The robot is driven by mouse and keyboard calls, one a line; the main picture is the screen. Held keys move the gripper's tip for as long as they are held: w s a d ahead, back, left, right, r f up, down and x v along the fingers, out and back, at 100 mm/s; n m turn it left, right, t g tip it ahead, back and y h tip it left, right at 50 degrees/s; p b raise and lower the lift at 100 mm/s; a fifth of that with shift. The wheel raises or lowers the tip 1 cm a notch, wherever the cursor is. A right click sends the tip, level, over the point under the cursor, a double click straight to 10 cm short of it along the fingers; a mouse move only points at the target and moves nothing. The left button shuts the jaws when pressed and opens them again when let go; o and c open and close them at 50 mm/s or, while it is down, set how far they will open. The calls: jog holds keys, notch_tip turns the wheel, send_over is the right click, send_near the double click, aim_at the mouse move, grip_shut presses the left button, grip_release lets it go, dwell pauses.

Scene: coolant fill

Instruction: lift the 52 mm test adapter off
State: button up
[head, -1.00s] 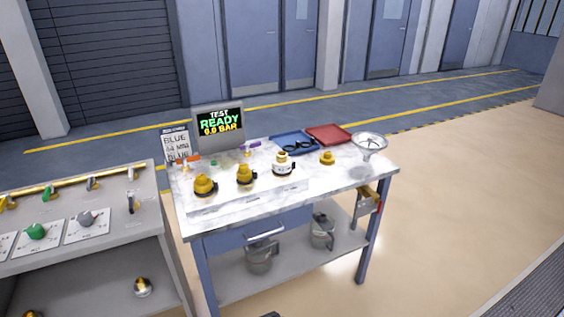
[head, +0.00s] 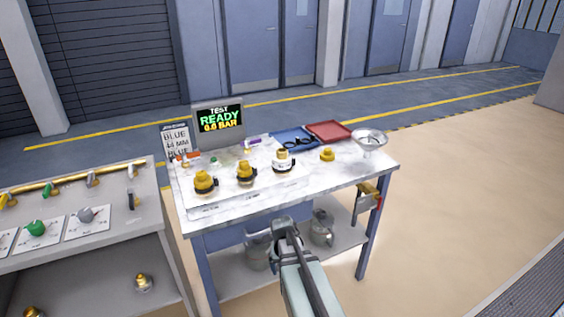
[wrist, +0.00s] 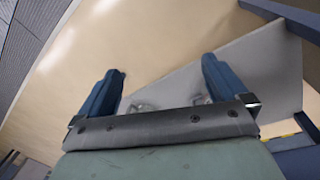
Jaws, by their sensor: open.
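Three brass-coloured fittings stand in a row on a pale raised strip on the bench: a left one (head: 204,183), a middle one (head: 245,172) and a right one (head: 282,162) with a white body. A separate brass piece (head: 327,155) sits on the bench top to their right. Size markings are too small to read, so I cannot tell which is the 52 mm adapter. My gripper (head: 284,226) is in front of the bench, apart from all fittings. In the wrist view my gripper (wrist: 164,70) is open and empty, with its two blue fingers spread over floor and lower shelf.
A screen (head: 219,124) reads TEST READY 0.0 BAR beside a sign (head: 177,142) reading BLUE. A blue tray (head: 284,137), a red tray (head: 328,131) and a funnel (head: 370,140) stand at the back right. A grey panel bench (head: 85,190) is at left.

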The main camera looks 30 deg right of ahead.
jog(key=w+d+r+m+t+h, duration=0.1)
jog(key=w+d+r, duration=0.3)
jog(key=r, duration=0.5)
jog(key=w+d+r+m+t, duration=0.1)
jog(key=w+d+r, duration=0.3)
jog(key=r, duration=0.5)
jog(key=n+t+y, duration=0.1)
jog(key=n+y, duration=0.5)
jog(key=n, duration=1.2)
send_near(283, 150)
jog(key=x, duration=0.6)
jog(key=shift+s+a+f, duration=0.1)
jog(key=shift+s+f, duration=0.15)
jog(key=shift+f, duration=0.15)
jog(key=shift+w+x, duration=0.1)
jog(key=shift+x, duration=1.25)
jog(key=shift+w+x, duration=0.15)
jog(key=shift+x, duration=1.25)
jog(key=c, duration=1.1)
jog(key=shift+o, duration=0.2)
jog(key=shift+r, duration=0.1)
